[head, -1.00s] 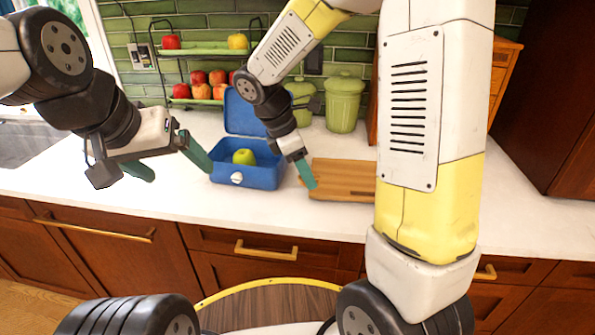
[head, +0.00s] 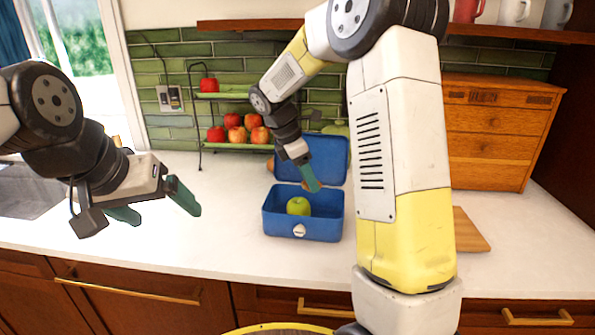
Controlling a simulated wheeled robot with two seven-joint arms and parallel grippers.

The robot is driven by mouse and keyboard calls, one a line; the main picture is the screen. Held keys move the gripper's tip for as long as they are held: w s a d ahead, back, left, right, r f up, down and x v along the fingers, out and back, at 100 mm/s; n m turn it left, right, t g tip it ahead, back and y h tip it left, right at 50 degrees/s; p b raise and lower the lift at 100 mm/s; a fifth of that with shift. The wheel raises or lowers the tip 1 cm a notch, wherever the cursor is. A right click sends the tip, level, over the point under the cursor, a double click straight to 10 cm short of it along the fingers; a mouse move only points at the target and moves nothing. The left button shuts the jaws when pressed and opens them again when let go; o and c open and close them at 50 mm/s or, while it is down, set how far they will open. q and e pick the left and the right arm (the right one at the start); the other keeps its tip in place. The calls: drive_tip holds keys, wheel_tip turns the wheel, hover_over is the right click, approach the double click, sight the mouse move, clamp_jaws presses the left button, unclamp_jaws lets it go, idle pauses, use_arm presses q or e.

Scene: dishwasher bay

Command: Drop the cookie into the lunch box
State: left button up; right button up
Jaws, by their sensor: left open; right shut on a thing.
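The blue lunch box (head: 325,229) stands on the white counter at the middle of the head view, its lid raised at the back. A green apple (head: 298,206) lies inside it. My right gripper (head: 311,181) points down above the open box, in front of the lid. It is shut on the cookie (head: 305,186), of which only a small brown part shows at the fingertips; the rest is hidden. My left gripper (head: 155,208) is open and empty above the counter, well to the left of the box.
A wire rack (head: 199,125) with several apples stands behind the box. A wooden cutting board (head: 468,232) lies to the right, partly hidden by my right arm. A wooden drawer cabinet (head: 497,140) stands at the back right. Counter between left gripper and box is clear.

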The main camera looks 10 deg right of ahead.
sight(308, 188)
drive_tip(key=shift+f, duration=1.85)
drive_tip(key=o, duration=0.8)
drive_tip(key=v, duration=0.8)
drive_tip(key=shift+s+d, duration=0.1)
